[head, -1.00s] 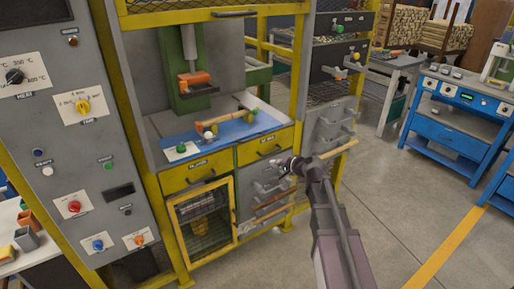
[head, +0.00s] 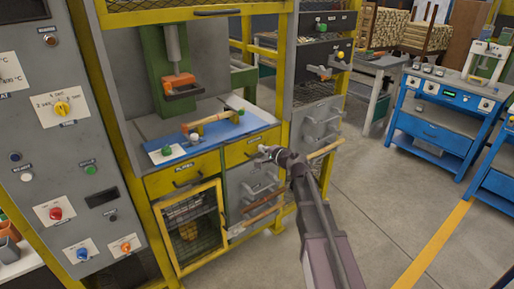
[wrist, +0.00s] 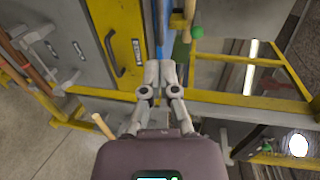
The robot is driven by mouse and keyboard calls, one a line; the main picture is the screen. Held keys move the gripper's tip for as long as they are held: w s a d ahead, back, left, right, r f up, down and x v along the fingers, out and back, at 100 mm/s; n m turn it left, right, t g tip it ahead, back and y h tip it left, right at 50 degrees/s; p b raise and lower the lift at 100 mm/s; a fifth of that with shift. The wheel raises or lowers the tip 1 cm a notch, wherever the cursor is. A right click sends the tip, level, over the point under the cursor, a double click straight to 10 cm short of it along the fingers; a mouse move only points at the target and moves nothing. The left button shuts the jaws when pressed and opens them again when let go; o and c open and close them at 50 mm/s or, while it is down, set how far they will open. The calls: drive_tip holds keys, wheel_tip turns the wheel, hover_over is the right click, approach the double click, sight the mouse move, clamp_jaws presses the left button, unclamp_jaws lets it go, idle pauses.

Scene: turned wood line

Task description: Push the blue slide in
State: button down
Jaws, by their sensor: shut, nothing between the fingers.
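The blue slide (head: 228,131) is a flat blue board on the press table, just above the yellow drawers. A brown turned wood piece (head: 212,124) and small green and white round parts lie on it. In the wrist view a narrow strip of the blue slide (wrist: 158,30) shows beyond the fingertips. My gripper (head: 265,151) is in front of the right yellow drawer, near the slide's right front end. In the wrist view my gripper (wrist: 160,66) has its fingertips together and holds nothing. I cannot tell whether it touches anything.
The green press (head: 172,60) with an orange head stands over the table's back. A yellow post (head: 293,60) rises right of the slide. Grey drawers with handles (head: 322,125) lie beyond it. The grey control panel (head: 55,150) is at left. Open floor (head: 400,230) lies at right.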

drive_tip(key=b, duration=0.3)
approach(227, 130)
drive_tip(key=s, duration=0.1)
drive_tip(key=s+d, duration=0.2)
drive_tip(key=shift+s+f, duration=0.35)
drive_tip(key=r+x, duration=0.1)
drive_tip(key=x, duration=0.7)
drive_tip(key=r+x, duration=0.1)
drive_tip(key=x, duration=0.4)
drive_tip(key=shift+w+r, duration=0.25)
drive_tip(key=shift+w, duration=0.2)
drive_tip(key=shift+a+r, duration=0.15)
